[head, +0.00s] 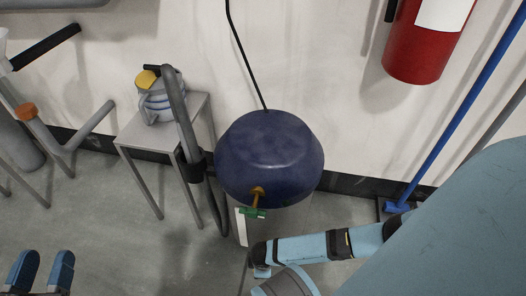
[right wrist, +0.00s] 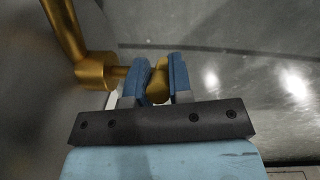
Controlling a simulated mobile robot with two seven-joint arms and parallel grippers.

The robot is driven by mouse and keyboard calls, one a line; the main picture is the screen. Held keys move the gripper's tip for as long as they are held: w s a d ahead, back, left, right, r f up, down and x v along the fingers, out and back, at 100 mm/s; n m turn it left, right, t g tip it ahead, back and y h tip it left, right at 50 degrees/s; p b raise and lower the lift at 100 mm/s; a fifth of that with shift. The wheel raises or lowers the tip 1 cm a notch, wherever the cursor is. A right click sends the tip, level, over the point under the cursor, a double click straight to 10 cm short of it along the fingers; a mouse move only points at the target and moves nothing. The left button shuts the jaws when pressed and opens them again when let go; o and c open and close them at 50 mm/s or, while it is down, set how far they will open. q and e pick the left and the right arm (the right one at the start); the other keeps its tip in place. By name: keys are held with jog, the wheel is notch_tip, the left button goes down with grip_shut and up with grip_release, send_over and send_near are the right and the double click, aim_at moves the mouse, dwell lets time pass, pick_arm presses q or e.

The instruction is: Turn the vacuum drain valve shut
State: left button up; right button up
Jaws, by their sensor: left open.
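The vacuum's blue drum (head: 268,150) stands by the wall in the middle of the head view. My left gripper (head: 40,270) is open and empty at the bottom left, well away from the valve. In the right wrist view, my right gripper (right wrist: 160,78) has blue fingers on both sides of a rounded brass piece. This piece joins a brass fitting (right wrist: 95,72) and a bent pipe. Whether the fingers grip it is unclear. The green handle does not show there.
A grey hose (head: 180,110) runs down beside the drum. A red extinguisher (head: 427,42) hangs at the upper right. A blue broom (head: 455,120) leans at the right. Floor at the lower left is clear.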

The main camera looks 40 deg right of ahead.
grip_shut()
